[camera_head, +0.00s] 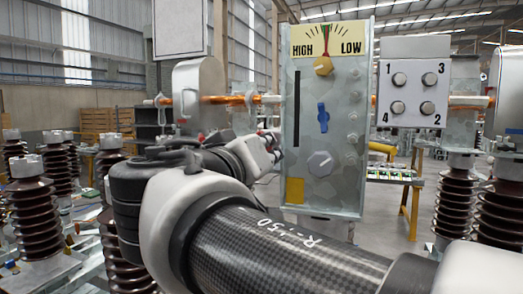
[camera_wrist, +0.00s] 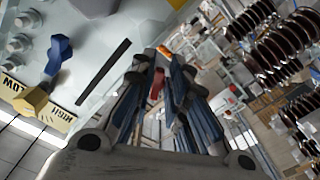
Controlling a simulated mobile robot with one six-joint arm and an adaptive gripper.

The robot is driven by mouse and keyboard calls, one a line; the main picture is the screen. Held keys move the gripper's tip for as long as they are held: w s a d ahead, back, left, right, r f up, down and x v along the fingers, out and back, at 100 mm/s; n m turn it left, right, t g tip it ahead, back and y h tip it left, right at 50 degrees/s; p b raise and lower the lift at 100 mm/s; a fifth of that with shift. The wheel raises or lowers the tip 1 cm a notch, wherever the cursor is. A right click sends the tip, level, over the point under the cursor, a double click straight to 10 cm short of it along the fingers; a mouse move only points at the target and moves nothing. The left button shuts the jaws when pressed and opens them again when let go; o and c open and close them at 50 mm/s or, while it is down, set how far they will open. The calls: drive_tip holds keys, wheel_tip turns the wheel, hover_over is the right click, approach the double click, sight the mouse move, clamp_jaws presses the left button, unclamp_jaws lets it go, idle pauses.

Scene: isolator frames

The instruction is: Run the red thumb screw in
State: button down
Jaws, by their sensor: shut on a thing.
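The red thumb screw (camera_wrist: 157,84) shows as a small red piece between my fingers in the wrist view. My gripper (camera_wrist: 162,68) is shut on it at the left side edge of the grey metal panel (camera_wrist: 100,28). In the head view my gripper (camera_head: 274,142) reaches the panel's left side (camera_head: 285,165), and my arm comes in from below. I cannot make out the thumb screw there. How deep the screw sits is hidden by the fingers.
The panel carries a HIGH–LOW gauge (camera_head: 328,38), a yellow knob (camera_head: 323,66), a blue lever (camera_head: 323,118) and a grey dial (camera_head: 320,164). A copper bar (camera_head: 222,99) runs behind my gripper. A numbered four-button box (camera_head: 413,93) and brown insulators (camera_head: 28,205) stand nearby.

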drive_tip(key=shift+w+a+f+m, duration=0.1)
drive_tip(key=shift+a+m, duration=0.05)
drive_tip(key=shift+m, duration=0.95)
drive_tip(key=shift+a+m, duration=0.15)
drive_tip(key=shift+m, duration=0.95)
drive_tip(key=c, duration=1.6)
unclamp_jaws()
wheel_tip(320, 180, up, 10)
